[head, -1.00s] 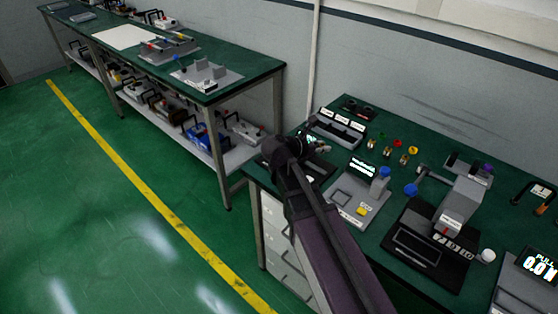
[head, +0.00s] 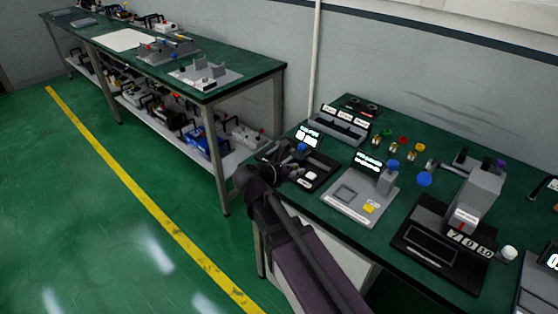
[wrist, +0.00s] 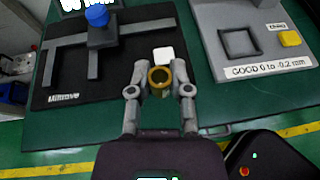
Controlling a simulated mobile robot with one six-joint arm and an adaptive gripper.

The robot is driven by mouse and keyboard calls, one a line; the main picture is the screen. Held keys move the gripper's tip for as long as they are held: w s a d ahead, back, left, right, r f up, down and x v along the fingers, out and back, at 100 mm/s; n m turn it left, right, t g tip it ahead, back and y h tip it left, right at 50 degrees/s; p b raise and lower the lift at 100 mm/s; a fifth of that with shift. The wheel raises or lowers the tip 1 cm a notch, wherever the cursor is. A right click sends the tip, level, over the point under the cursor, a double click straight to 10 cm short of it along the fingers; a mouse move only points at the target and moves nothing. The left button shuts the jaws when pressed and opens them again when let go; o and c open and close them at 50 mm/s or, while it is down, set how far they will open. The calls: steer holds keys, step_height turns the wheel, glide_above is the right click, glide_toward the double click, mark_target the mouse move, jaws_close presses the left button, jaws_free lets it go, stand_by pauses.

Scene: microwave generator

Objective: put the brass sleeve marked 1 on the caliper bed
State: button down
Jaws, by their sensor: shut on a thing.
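My gripper (wrist: 160,92) is shut on a brass sleeve (wrist: 160,74), seen from above as a ring between the fingertips in the wrist view. Any mark on it cannot be read. The caliper bed is the black board (wrist: 57,92) with a grey caliper (wrist: 78,42) and a blue knob (wrist: 96,15). The sleeve is over or near the board's right part, just in front of a white square (wrist: 163,55); its height is unclear. In the head view my gripper (head: 283,157) is at the left of the caliper board (head: 323,182) and hides part of it; the sleeve is not clear there.
A grey gauge station (head: 352,205) with a yellow button (head: 369,208) stands right of the caliper. Several small brass pieces with coloured tops (head: 402,145) stand behind it. A black-based machine (head: 440,245) is further right. A lit display (head: 307,136) stands behind the caliper.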

steer(key=shift+w, duration=0.1)
steer(key=b, duration=0.1)
glide_above(297, 160)
steer(key=a, duration=0.6)
steer(key=shift+w+d+f, duration=0.15)
steer(key=shift+w+f, duration=0.15)
steer(key=shift+f, duration=0.35)
steer(key=shift+w+a+f, duration=0.1)
steer(key=shift+w+a, duration=0.15)
steer(key=shift+w, duration=0.35)
step_height(297, 160, down, 4)
steer(key=b, duration=0.4)
steer(key=shift+r, duration=0.25)
steer(key=shift+f, duration=0.15)
steer(key=c, duration=0.6)
jaws_free()
steer(key=shift+o, duration=0.2)
